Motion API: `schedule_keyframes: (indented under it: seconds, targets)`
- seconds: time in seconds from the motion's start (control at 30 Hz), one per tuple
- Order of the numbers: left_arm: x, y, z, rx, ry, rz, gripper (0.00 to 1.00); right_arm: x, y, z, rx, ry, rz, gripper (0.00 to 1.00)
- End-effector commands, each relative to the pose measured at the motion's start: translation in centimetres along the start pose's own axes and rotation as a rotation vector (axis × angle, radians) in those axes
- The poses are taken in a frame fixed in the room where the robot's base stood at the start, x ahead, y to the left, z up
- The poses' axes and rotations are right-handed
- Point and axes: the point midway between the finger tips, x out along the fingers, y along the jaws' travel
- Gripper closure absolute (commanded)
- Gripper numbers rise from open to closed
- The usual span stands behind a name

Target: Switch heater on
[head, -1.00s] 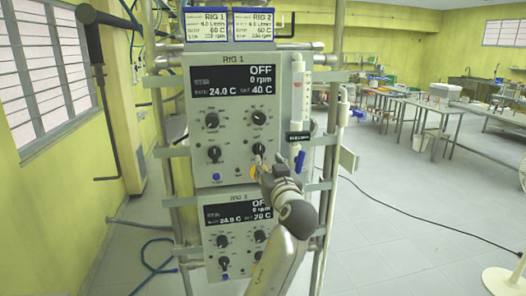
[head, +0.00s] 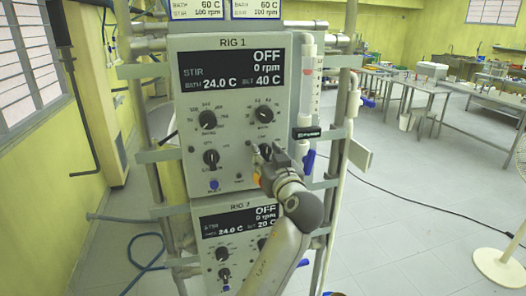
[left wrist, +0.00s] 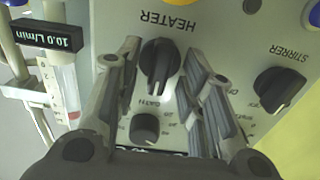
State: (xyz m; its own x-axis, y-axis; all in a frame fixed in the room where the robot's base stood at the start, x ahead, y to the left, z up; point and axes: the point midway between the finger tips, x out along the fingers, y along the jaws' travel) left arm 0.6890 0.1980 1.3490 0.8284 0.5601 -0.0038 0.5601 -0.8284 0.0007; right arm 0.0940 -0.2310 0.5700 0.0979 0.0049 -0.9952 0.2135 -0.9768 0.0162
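The RIG 1 control box (head: 180,90) is grey; its display (head: 228,69) reads OFF, 0 rpm, bath 24.0 C, set 40 C. Its black heater knob (left wrist: 160,62) is under the HEATER label in the left wrist view. In the head view my gripper mostly hides this knob. My left gripper (head: 262,164) is at the lower right of the box. In the left wrist view its two fingers (left wrist: 158,55) are apart, one on each side of the heater knob; I cannot tell whether they touch it. My right gripper is out of view.
The stirrer knob (head: 211,158) is left of the heater knob, with two setting knobs above. The RIG 2 box (head: 205,250) is below. A flow meter tube (left wrist: 62,85) with a 10.0 L/min tag stands beside the box. Open floor lies right.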

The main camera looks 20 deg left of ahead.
Motion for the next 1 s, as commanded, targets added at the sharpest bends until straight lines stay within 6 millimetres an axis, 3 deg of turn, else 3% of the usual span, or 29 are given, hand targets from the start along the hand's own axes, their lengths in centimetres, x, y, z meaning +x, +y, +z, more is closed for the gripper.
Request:
schedule_keyframes:
  seconds: [0.27, 0.53, 1.0]
  targets:
    - [-0.1, 0.1, 0.0, 0.0, 0.0, 0.0, 0.65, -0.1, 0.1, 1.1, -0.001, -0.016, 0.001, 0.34]
    - [0.0, 0.0, 0.0, 0.001, 0.0, 0.0, 0.99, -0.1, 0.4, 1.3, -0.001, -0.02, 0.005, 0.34]
    - [0.0, 0.1, 0.0, 0.078, 0.0, 0.0, 1.0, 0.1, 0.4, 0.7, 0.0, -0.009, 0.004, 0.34]
